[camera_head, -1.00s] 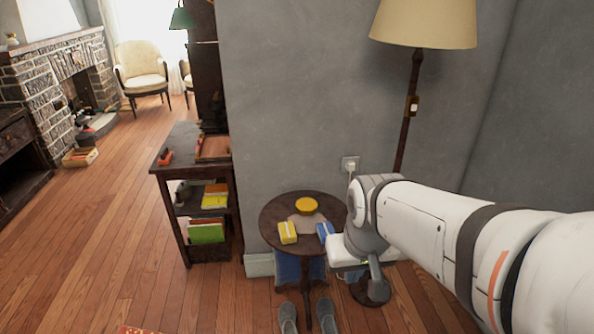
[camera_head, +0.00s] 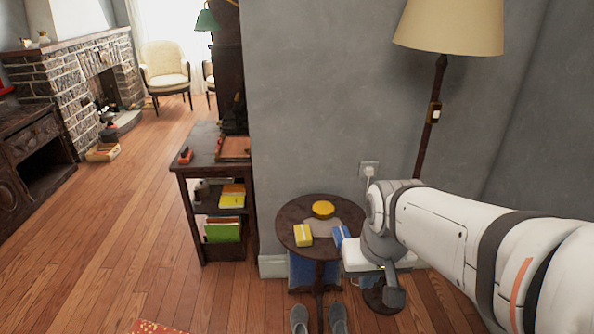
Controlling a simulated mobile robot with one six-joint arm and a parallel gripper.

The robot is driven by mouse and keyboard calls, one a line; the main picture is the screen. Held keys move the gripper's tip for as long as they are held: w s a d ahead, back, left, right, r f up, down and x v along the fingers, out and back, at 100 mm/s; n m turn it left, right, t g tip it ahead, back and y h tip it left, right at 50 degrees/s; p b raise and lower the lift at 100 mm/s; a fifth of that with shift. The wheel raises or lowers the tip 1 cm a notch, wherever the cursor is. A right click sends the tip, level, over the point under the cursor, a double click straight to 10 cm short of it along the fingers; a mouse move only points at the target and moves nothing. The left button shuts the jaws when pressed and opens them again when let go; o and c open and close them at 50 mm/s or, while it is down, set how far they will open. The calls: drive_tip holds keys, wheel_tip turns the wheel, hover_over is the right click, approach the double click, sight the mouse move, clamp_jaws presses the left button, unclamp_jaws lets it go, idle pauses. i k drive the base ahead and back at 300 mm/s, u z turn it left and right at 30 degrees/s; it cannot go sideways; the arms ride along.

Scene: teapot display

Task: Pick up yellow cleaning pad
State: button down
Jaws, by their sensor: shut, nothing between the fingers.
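A small round dark wood table (camera_head: 290,247) stands by the grey wall. A flat round yellow thing (camera_head: 323,209) lies towards its back. A yellow block with a pale band (camera_head: 303,235) lies at its front left, on or beside a grey cloth (camera_head: 322,229). I cannot tell for sure which of these two is the cleaning pad. A blue block (camera_head: 339,236) lies to the right, partly hidden by my arm. My gripper (camera_head: 394,297) is at the lower end of my arm, right of the table, apart from the yellow things. It is shut and empty; its fingers are hard to make out.
A floor lamp (camera_head: 427,120) stands behind my arm, close to the table's right. A dark shelf unit (camera_head: 185,200) with books stands to the left. Grey slippers (camera_head: 338,318) lie below the table. The wooden floor at left is open.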

sight(303, 238)
drive_tip(key=k, duration=0.35)
drive_tip(key=u, duration=0.4)
drive_tip(key=i, duration=1.35)
drive_tip(key=z, duration=0.4)
